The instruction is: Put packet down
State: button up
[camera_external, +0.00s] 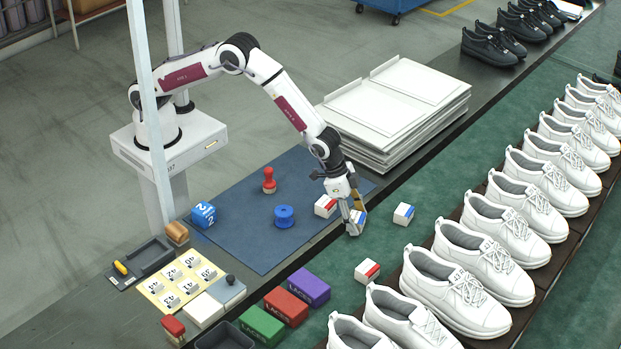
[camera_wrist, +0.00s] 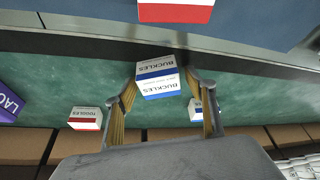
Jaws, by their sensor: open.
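A white packet with a blue band, lettered BUCKLES (camera_wrist: 157,77), sits between the fingers of my gripper (camera_wrist: 160,88) in the wrist view. The fingers are apart, one on each side of it. In the external view this packet (camera_external: 358,217) is partly hidden by my gripper (camera_external: 354,220), which points down at the near edge of the green belt (camera_external: 420,222). I cannot tell whether the packet touches the belt. A second blue-banded packet (camera_external: 403,214) lies on the belt to the right; it is partly behind a finger in the wrist view (camera_wrist: 196,108).
A red-banded packet (camera_external: 326,206) lies on the blue mat (camera_external: 240,235). Another red-banded packet (camera_external: 367,271), lettered TOGGLES (camera_wrist: 85,118), lies on the belt. White shoes (camera_external: 487,239) line the belt's far side. Purple (camera_external: 309,287), red and green boxes stand at the bench edge.

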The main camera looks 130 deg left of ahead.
jog(key=shift+r, duration=0.2)
jog(key=v, duration=1.2)
jog(key=shift+s+f, duration=0.1)
dwell(0.7)
jog(key=s+d+r+m, duration=0.1)
jog(key=s+d+r, duration=0.5)
jog(key=s+r, duration=0.3)
jog(key=s+d+r+m, duration=0.1)
jog(key=s+d+r, duration=0.5)
jog(key=r, duration=0.4)
jog(key=s+d+r+m+h, duration=0.1)
jog(key=s+d, duration=0.2)
jog(key=s, duration=0.9)
jog(key=s+d+r+m+t, duration=0.1)
jog(key=s+d, duration=0.3)
jog(key=s, duration=0.9)
jog(key=shift+s+r+t+h, duration=0.2)
jog(key=shift+t+h, duration=0.1)
jog(key=shift+h, duration=0.1)
